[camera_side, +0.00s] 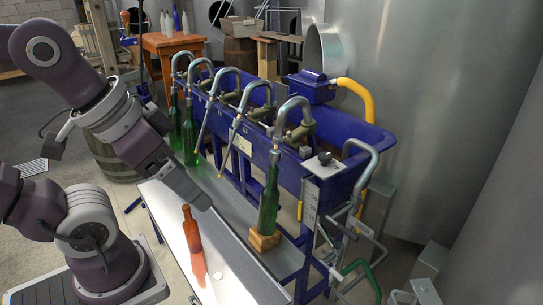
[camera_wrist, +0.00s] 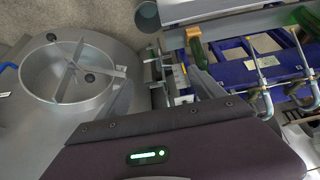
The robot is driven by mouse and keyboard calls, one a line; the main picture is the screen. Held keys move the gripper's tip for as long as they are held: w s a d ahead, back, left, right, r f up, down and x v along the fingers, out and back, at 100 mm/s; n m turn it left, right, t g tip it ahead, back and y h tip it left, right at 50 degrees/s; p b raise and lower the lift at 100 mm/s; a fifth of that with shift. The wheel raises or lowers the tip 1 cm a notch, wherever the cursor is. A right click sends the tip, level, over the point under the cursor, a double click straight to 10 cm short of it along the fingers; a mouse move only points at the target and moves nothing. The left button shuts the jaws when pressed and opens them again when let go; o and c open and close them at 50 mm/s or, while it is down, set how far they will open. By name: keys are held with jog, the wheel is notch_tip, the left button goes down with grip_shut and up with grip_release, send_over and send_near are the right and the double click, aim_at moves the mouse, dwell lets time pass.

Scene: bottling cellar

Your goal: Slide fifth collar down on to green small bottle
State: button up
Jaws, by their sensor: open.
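A green bottle (camera_side: 268,205) stands upright on a wooden block (camera_side: 263,239) under the rightmost filler spout (camera_side: 292,106), the fifth in the row. The spout's lower end meets or nearly meets the bottle's mouth; the collar there is too small to make out clearly. My gripper (camera_side: 203,203) is left of this bottle, apart from it, above the metal bench. In the wrist view my gripper (camera_wrist: 162,94) shows its two grey fingers spread wide with nothing held between them. A green bottle (camera_wrist: 201,54) on a block shows beside the right finger.
An orange bottle (camera_side: 194,238) stands on the metal bench (camera_side: 163,213), close below my gripper. Two more green bottles (camera_side: 190,140) are under spouts at the far end. The blue trough (camera_side: 335,185) backs the spouts. Bent pipes and a green handle (camera_side: 360,268) stick out at right.

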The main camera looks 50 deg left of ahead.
jog(key=shift+w, duration=0.1)
jog(key=shift+c, duration=1.3)
jog(key=w+a, duration=0.1)
jog(key=w, duration=0.1)
jog(key=w+a+y, duration=0.1)
jog(key=w+a, duration=0.1)
jog(key=w, duration=0.1)
jog(key=w+a+y, duration=0.1)
jog(key=w, duration=0.1)
jog(key=shift+w+a+f+t, duration=0.15)
jog(key=shift+w+a+t, duration=0.1)
jog(key=shift+a+t, duration=0.15)
jog(key=c, duration=0.3)
jog(key=m+t+y, duration=0.1)
jog(key=m+t, duration=0.1)
send_near(270, 156)
jog(key=w+d+r+v, duration=0.1)
jog(key=v, duration=0.5)
jog(key=shift+c, duration=0.2)
jog(key=w+a+f+m, duration=0.1)
jog(key=w+a+f, duration=0.2)
jog(key=w+f, duration=0.1)
notch_tip(270, 156, down, 8)
jog(key=w+a+n+t+h, duration=0.1)
jog(key=a+t+h, duration=0.2)
jog(key=t+h, duration=0.5)
jog(key=shift+t+y, duration=0.5)
jog(key=shift+t, duration=0.1)
jog(key=x, duration=0.6)
jog(key=shift+w+f, duration=0.2)
